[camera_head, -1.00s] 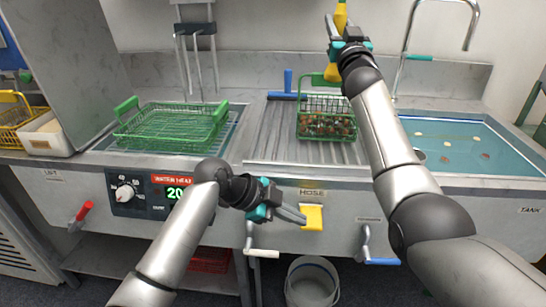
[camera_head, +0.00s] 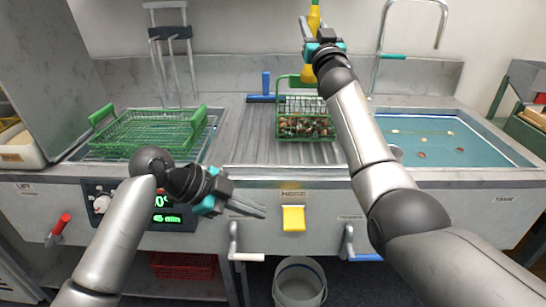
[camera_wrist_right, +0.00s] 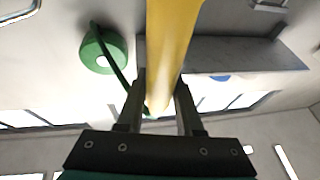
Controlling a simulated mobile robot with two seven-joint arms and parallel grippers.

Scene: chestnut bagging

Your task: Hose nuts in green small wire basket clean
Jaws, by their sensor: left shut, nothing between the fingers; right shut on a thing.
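The small green wire basket (camera_head: 281,127) stands on the ribbed drainboard, filled with brown and paler nuts (camera_head: 308,126). My right gripper (camera_head: 316,32) is shut on the yellow hose nozzle (camera_head: 310,72), holding it above and behind the basket. The nozzle (camera_wrist_right: 172,40) also shows between the fingers in the right wrist view. No water spray is clearly visible. My left gripper (camera_head: 258,210) is shut and empty, its tips a little left of the yellow hose paddle (camera_head: 293,218) on the counter front, apart from it.
A larger green wire basket (camera_head: 150,135) sits over the left basin. The water tank (camera_head: 450,140) at right holds several floating pieces. Red, white and blue levers line the front; a grey bucket (camera_head: 300,285) stands below.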

